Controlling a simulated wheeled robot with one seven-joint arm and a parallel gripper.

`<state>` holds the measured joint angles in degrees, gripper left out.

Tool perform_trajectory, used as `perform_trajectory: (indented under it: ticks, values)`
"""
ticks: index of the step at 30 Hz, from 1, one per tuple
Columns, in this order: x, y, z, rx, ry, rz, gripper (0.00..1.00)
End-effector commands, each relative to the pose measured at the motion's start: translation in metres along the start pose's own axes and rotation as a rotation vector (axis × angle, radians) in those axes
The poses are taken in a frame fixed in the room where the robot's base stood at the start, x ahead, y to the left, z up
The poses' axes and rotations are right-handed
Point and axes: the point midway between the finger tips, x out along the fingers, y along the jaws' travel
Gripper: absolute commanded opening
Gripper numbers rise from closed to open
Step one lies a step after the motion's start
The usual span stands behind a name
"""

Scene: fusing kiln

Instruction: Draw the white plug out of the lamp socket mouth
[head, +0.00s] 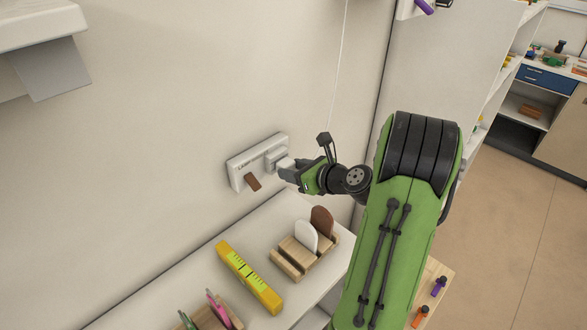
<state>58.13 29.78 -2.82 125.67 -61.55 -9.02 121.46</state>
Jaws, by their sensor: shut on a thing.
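The white socket panel (235,176) is fixed to the wall left of my gripper. The white plug (276,157) is at the right half of this panel. My gripper (285,171) reaches in from the right, its fingers shut on the plug close to the panel face. The fingers and wrist hide part of the plug, and the socket mouth behind it is hidden. I cannot tell how deep the plug sits.
A brown piece (253,182) sticks out of the panel's left half. Below, a white shelf (205,270) bears a yellow level (249,277), a wooden rack (290,262) with a white and a brown piece, and a pen holder (212,318). A thin cord (340,65) hangs near my wrist.

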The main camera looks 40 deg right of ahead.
Motion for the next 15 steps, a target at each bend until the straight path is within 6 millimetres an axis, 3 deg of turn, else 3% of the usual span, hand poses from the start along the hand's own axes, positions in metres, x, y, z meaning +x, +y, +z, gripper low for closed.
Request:
perform_trajectory:
  ticks: [15]
  values:
    - [-0.0068, 0.0001, -0.0023, 0.000, -0.001, 0.000, 0.15]
